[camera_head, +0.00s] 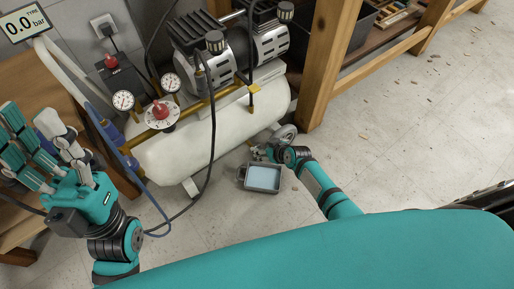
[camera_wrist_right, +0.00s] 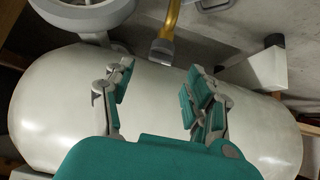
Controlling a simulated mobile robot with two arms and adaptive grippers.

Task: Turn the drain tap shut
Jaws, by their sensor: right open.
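In the head view, a white compressor tank (camera_head: 180,143) lies on the floor. My right gripper (camera_head: 258,151) is low beside its right end, above a grey tray (camera_head: 244,184); its fingers are small there. In the right wrist view, my right gripper (camera_wrist_right: 160,72) is open, its two finger sets apart with the white tank (camera_wrist_right: 60,105) behind them. A brass pipe (camera_wrist_right: 170,20) with a grey end stands just beyond the gap, apart from the fingers. I cannot tell whether it belongs to the drain tap. My left gripper (camera_head: 45,150) is raised at the left, fingers spread and empty.
The tray holds pale blue liquid. A wheel (camera_wrist_right: 80,12) is near the fingers, and a tank foot (camera_wrist_right: 268,68) is to their right. A wooden bench leg (camera_head: 325,65) stands right of the tank. A black cable (camera_head: 212,150) hangs in front.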

